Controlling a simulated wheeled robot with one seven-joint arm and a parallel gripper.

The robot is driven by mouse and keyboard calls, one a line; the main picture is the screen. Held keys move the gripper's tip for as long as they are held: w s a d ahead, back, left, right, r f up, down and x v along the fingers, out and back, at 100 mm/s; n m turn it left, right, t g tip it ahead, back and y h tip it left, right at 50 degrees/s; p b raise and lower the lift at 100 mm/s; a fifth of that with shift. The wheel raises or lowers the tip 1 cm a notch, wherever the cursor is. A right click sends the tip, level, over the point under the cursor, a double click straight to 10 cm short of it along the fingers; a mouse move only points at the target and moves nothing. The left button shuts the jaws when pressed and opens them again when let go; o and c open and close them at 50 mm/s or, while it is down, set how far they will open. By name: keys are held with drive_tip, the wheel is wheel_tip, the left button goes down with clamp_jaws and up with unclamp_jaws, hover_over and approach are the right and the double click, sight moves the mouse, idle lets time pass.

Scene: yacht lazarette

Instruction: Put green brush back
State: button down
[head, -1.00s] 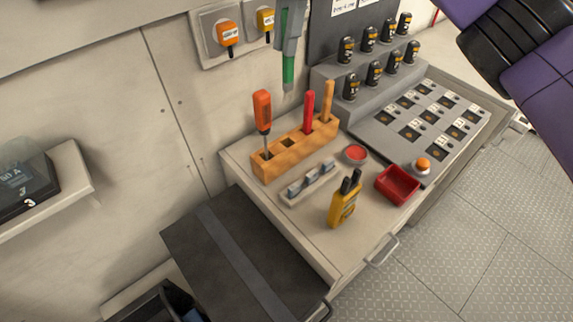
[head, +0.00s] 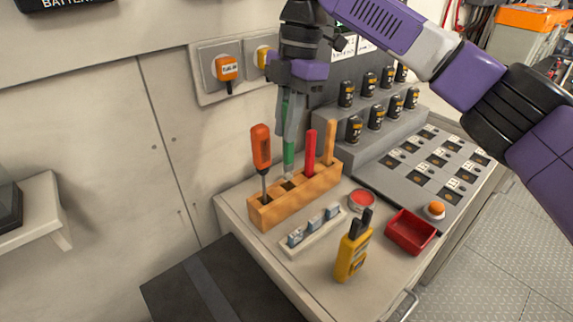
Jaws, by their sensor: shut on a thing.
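My gripper (head: 291,120) is shut on the green brush (head: 288,152) and holds it upright, handle tip pointing down. The brush's lower end is right at the empty square hole (head: 289,185) of the orange wooden block (head: 265,216). I cannot tell whether the tip is inside the hole or just above it. An orange-handled screwdriver (head: 261,147) stands in the block's left slot. A red-handled tool (head: 310,150) and a light wooden handle (head: 330,142) stand in the slots to the right. The gripper partly hides the brush's upper part.
On the bench are a rack of grey clips (head: 314,225), a yellow radio (head: 352,255), a red round tin (head: 362,201) and a red tray (head: 410,232). Batteries (head: 355,130) stand on steps behind. Orange-tagged switches (head: 227,68) are on the wall to the left.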

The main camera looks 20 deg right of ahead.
sight(285, 164)
drive_tip(key=shift+f, duration=4.3)
drive_tip(key=c, duration=1.4)
unclamp_jaws()
drive_tip(key=shift+f, duration=0.1)
wheel_tip(285, 164, up, 12)
drive_tip(key=d, duration=0.2)
drive_tip(key=shift+w, duration=0.4)
